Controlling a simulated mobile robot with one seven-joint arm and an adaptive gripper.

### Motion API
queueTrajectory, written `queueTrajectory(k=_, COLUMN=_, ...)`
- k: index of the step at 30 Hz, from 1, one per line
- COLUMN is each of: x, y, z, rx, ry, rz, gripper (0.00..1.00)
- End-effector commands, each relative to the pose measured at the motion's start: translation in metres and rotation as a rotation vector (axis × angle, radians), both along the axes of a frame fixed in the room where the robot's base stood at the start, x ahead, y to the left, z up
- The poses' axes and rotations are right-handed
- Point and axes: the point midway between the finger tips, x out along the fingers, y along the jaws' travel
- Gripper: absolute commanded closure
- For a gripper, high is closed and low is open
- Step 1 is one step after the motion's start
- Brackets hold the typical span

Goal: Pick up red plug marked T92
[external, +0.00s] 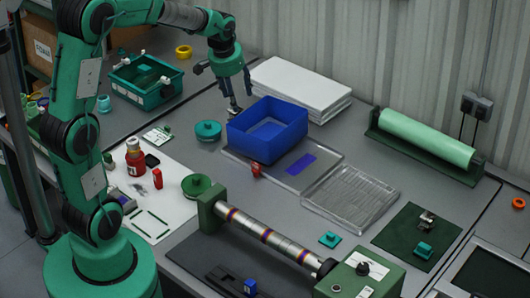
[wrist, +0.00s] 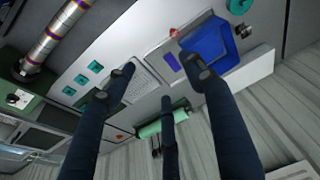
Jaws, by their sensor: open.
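A small red piece (external: 257,170) sits by the front left edge of the clear tray, in front of the blue bin. It also shows as a small red spot in the wrist view (wrist: 174,33). A second small red piece (external: 157,179) stands on the white sheet at the left, near a red bottle. No T92 marking is readable on either, so I cannot tell which is the plug. My gripper (external: 232,92) is above the bench, behind and left of the blue bin. In the wrist view, its dark fingers (wrist: 163,80) are spread and empty.
The blue bin (external: 267,150) stands on the clear tray (external: 315,174). A teal disc (external: 208,130) lies left of it, and a white stack (external: 300,82) lies behind. A roller shaft (external: 262,236) crosses the front. The red bottle (external: 135,160) stands at the left.

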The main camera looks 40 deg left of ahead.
Motion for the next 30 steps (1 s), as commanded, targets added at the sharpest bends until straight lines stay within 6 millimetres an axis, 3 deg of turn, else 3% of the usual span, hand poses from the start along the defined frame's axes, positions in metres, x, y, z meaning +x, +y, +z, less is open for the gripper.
queueTrajectory(k=1, x=0.012, y=0.003, z=-0.017, rx=-0.001, ry=0.014, rz=0.005, gripper=0.46)
queueTrajectory(k=12, x=0.086, y=0.028, z=-0.125, rx=-0.009, ry=0.079, rz=0.04, gripper=0.46)
queueTrajectory(k=21, x=0.126, y=0.047, z=-0.222, rx=-0.016, ry=0.127, rz=0.067, gripper=0.46)
queueTrajectory(k=25, x=0.134, y=0.052, z=-0.249, rx=-0.018, ry=0.14, rz=0.074, gripper=0.46)
queueTrajectory(k=30, x=0.139, y=0.054, z=-0.264, rx=-0.018, ry=0.145, rz=0.078, gripper=0.46)
